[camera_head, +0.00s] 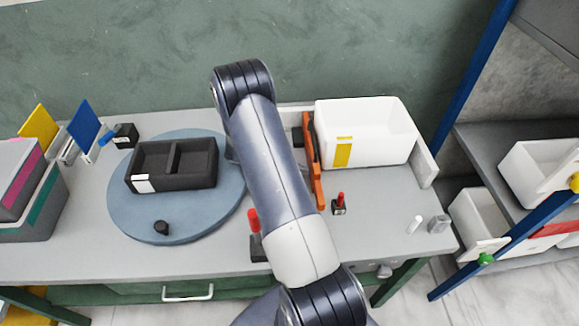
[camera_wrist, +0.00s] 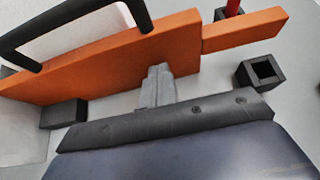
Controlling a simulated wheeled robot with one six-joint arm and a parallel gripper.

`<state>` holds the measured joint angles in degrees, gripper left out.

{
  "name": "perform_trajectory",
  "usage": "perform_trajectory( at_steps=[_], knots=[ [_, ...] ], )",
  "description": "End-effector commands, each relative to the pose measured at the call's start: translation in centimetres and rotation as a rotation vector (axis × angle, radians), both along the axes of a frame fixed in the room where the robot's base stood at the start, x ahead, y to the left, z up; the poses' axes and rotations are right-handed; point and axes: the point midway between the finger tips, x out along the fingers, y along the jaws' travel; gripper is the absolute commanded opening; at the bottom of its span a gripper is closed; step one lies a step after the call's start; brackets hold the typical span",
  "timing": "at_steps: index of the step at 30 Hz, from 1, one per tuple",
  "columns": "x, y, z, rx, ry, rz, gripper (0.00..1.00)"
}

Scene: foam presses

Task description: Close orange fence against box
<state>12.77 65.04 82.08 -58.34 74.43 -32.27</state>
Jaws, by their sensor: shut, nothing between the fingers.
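The orange fence (camera_head: 317,182) stands along the left side of the white box (camera_head: 378,152), which has a yellow label. I cannot tell if fence and box touch. My gripper (camera_wrist: 158,70) is shut and empty, its grey fingertips at the near face of the fence, touching or very close. In the head view my arm hides the gripper.
A small black block with a red knob (camera_head: 339,205) stands near the fence's front end; a red-topped post (camera_head: 253,222) is left of my arm. A black divided tray (camera_head: 145,183) sits on the blue turntable (camera_head: 125,215).

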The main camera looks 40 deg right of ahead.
Motion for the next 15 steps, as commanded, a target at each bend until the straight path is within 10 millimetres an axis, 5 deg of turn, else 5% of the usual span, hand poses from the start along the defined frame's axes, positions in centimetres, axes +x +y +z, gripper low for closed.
perform_trajectory(
  at_steps=[15],
  knots=[
    [-0.59,-1.08,-0.18,0.0,-0.001,0.0,0.0]
  ],
)
